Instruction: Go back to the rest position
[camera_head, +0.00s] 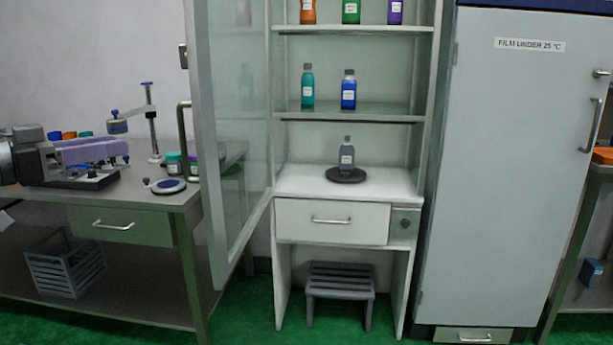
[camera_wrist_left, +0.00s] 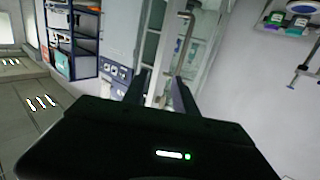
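My left gripper (camera_wrist_left: 160,92) shows in the left wrist view as two dark fingers standing apart with a gap between them. I see only background between them, and no held object. In the head view a grey jointed body (camera_head: 28,152) stands at the left edge; I cannot tell for certain whether it is part of my left arm. My right gripper is in neither view. A grey bottle (camera_head: 346,154) stands upright on a dark round disc (camera_head: 346,175) on the cabinet's white counter.
The glass cabinet door (camera_head: 236,130) stands open towards me. Bottles, including a teal one (camera_head: 308,90) and a blue one (camera_head: 348,92), stand on the shelves. A bench (camera_head: 150,200) with a purple device (camera_head: 90,150) is at left. A tall grey cabinet (camera_head: 510,170) is at right.

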